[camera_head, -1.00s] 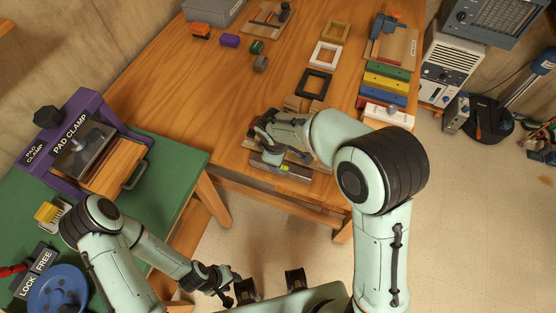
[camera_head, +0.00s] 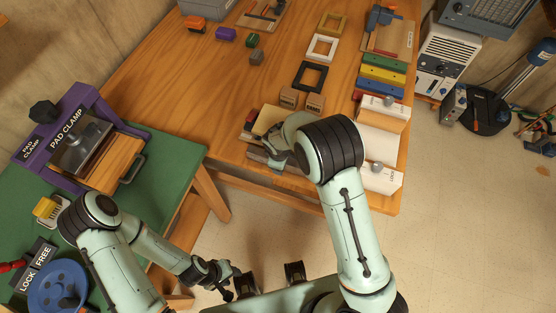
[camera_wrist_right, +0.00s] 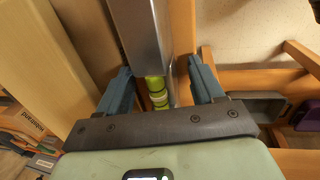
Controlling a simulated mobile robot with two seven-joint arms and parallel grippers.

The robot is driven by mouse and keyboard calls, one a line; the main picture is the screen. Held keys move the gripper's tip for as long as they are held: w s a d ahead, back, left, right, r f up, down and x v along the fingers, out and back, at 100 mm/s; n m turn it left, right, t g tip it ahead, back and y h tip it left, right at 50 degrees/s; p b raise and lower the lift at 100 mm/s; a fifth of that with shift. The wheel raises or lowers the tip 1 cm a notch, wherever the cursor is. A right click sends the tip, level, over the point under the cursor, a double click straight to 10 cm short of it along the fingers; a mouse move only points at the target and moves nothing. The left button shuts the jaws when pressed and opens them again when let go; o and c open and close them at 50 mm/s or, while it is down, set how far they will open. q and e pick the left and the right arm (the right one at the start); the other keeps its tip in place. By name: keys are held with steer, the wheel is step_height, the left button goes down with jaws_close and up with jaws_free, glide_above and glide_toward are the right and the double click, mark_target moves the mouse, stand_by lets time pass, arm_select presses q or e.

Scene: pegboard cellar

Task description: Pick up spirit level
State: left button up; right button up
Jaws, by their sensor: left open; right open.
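The spirit level shows in the right wrist view as a grey metal bar (camera_wrist_right: 143,35) with a yellow-green vial. It runs between the two blue-grey fingers of my right gripper (camera_wrist_right: 160,72), which stand apart on either side of it. I cannot tell whether they touch it. In the head view the level (camera_head: 257,156) lies near the table's front edge, mostly hidden by my right gripper (camera_head: 272,150) and arm. My left gripper (camera_head: 232,284) is open and empty, low in the head view, away from the table.
A pale wooden block (camera_head: 268,121) lies just behind the level. Small wooden blocks (camera_head: 314,103) and a black frame (camera_head: 310,77) stand farther back. White holders (camera_head: 381,177) are to the right. A purple pad clamp (camera_head: 90,110) stands on the green bench (camera_head: 180,160) at left.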

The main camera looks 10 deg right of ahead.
jaws_close()
steer(key=shift+r, duration=0.15)
